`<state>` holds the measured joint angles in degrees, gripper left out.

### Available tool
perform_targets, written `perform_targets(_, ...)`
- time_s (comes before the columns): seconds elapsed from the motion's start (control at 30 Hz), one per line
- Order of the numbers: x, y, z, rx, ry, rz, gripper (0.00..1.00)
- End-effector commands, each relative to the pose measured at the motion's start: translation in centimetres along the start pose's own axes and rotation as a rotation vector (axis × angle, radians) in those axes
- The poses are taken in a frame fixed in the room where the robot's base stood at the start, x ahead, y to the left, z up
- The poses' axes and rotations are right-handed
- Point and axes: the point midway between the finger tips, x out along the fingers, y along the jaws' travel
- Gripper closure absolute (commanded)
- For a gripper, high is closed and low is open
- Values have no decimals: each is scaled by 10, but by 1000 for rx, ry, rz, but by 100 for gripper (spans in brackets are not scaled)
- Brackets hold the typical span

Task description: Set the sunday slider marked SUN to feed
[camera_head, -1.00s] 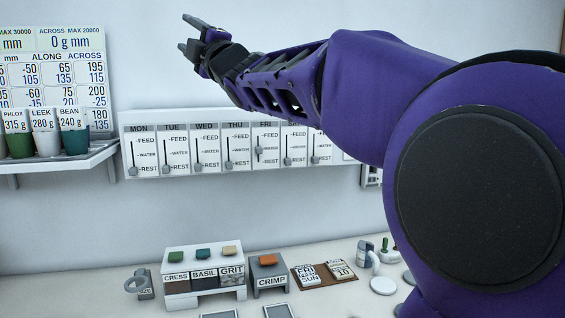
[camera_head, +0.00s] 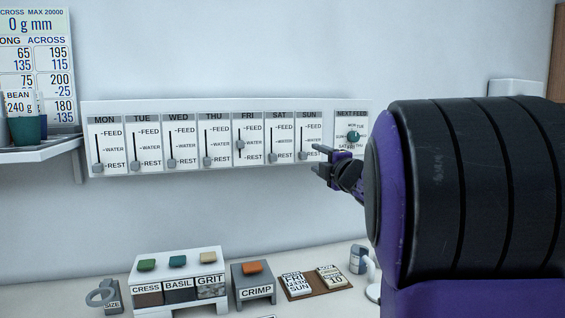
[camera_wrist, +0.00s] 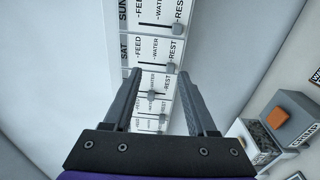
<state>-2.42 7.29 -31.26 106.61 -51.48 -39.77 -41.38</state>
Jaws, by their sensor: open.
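The SUN slider (camera_head: 304,156) is a grey knob on a vertical slot in a white panel, at the REST end. FEED is marked at the top and WATER midway. It also shows at the top of the wrist view (camera_wrist: 177,28), where FEED lies left and REST right. My gripper (camera_head: 316,158) is open and empty, close to the SUN panel's lower right in the head view. In the wrist view the spread fingers (camera_wrist: 160,73) point toward the panel, with the SUN knob beyond their tips. I see no contact with the knob.
The SAT knob (camera_head: 273,157) sits at REST beside SUN; the FRI knob (camera_head: 240,145) is at WATER. A NEXT FEED dial (camera_head: 353,137) is right of SUN. Below, a bench holds a CRIMP box (camera_head: 255,291) and labelled bins (camera_head: 178,289). A shelf (camera_head: 45,150) juts out left.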

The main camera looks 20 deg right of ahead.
Motion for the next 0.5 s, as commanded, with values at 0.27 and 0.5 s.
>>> perform_targets(0.27, -5, -29, 24, 16, -28, -38, 43)
perform_targets(0.5, 30, -30, 24, 15, -27, -38, 43)
